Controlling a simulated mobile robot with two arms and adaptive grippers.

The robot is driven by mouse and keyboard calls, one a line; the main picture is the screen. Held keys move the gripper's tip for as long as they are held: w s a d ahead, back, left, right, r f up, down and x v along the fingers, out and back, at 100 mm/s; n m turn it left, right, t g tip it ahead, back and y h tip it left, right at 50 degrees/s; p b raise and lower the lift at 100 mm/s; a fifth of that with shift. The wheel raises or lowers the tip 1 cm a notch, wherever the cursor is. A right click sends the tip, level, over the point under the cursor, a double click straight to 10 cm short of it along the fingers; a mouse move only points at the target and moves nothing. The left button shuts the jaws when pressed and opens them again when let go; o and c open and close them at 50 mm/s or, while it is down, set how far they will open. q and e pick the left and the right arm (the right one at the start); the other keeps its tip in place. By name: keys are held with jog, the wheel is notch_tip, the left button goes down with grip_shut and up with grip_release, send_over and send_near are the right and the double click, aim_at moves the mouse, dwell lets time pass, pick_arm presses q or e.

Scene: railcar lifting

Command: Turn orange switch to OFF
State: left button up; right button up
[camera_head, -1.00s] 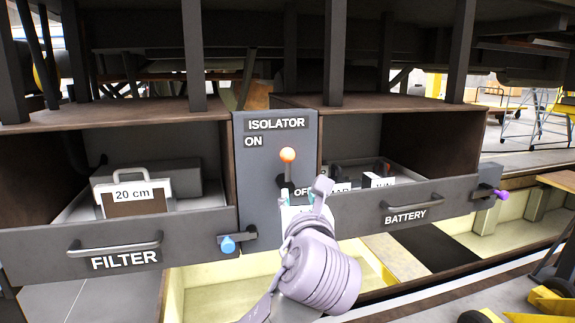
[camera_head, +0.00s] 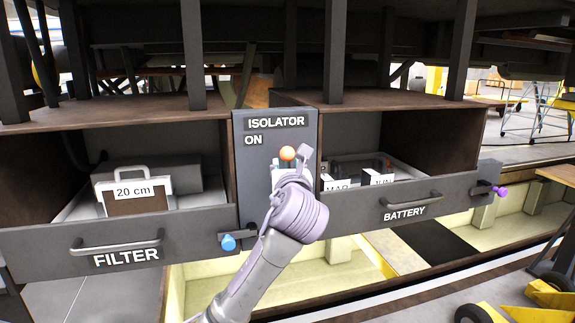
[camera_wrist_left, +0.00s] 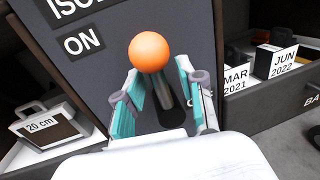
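The orange switch knob (camera_head: 287,153) sits on the grey ISOLATOR panel (camera_head: 255,180), below the ON label (camera_head: 253,140). The OFF label is hidden behind my left gripper in the head view. My left gripper (camera_head: 289,168) is at the panel, just below the knob. In the left wrist view, its two teal-padded fingers (camera_wrist_left: 160,100) are spread apart, one on each side of the dark lever (camera_wrist_left: 163,90) under the orange knob (camera_wrist_left: 149,52). Gaps show between the pads and the lever. My right gripper is not in view.
An open FILTER drawer (camera_head: 125,257) with a 20 cm box (camera_head: 133,193) is at left. An open BATTERY drawer (camera_head: 404,212) with dated items is at right. Blue (camera_head: 228,242) and purple (camera_head: 500,191) latches stick out at the drawer fronts.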

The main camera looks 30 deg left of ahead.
pick_arm(q)
jog(key=shift+w, duration=0.1)
grip_shut()
jog(key=shift+a, duration=0.1)
dwell(0.3)
